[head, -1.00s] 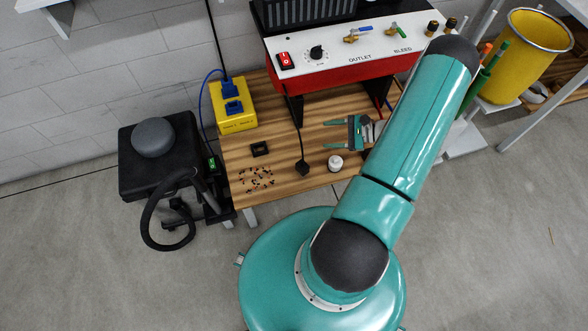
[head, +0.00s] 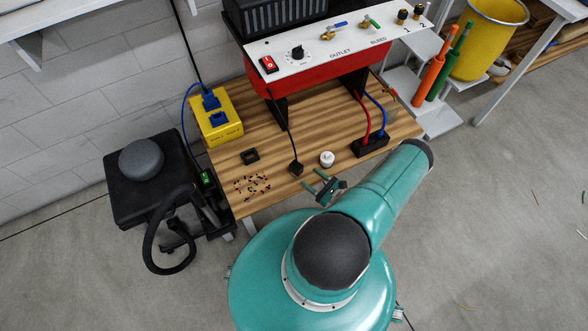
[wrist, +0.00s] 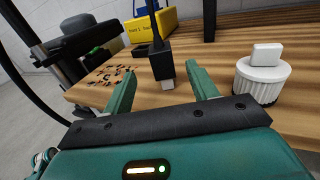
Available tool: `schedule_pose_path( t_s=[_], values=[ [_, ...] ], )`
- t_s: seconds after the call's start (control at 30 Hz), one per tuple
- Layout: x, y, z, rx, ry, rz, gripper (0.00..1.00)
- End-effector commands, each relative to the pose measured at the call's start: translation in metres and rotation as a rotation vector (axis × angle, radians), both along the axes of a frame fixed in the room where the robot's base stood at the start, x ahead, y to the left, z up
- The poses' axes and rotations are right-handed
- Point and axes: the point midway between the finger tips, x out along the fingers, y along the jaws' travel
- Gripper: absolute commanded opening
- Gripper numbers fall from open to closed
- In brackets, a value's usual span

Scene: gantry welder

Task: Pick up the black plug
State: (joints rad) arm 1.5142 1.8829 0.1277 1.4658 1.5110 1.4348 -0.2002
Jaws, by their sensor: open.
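The black plug (head: 296,168) lies on the wooden table near its front edge, on a black cord that comes down from the red and white machine. In the wrist view the black plug (wrist: 161,60) shows ahead with a pale metal end toward me. It appears between my two teal fingertips, but still beyond them. My gripper (head: 314,180) is open and empty at the table's front edge, just right of and in front of the plug in the head view. Its fingers (wrist: 163,74) are spread wide in the wrist view. Nothing touches the plug that I can see.
A white knobbed cap (head: 327,159) stands right of the plug, close to my right finger. A small black block (head: 250,156) and scattered bits (head: 253,186) lie left. A yellow socket box (head: 217,119) and the red machine (head: 320,86) stand behind. A black strip (head: 370,146) holds red and blue leads.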

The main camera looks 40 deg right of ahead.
Motion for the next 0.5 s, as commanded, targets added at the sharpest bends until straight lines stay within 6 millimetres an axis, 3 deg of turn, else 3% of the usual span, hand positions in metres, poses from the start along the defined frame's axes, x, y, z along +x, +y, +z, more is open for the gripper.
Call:
schedule_pose_path(
  t_s=[0.2, 0.5],
  values=[
    [0.041, 0.004, 0.0, -0.001, -0.001, 0.003, 0.58],
    [0.066, 0.008, -0.001, 0.0, 0.0, 0.004, 0.58]
  ],
)
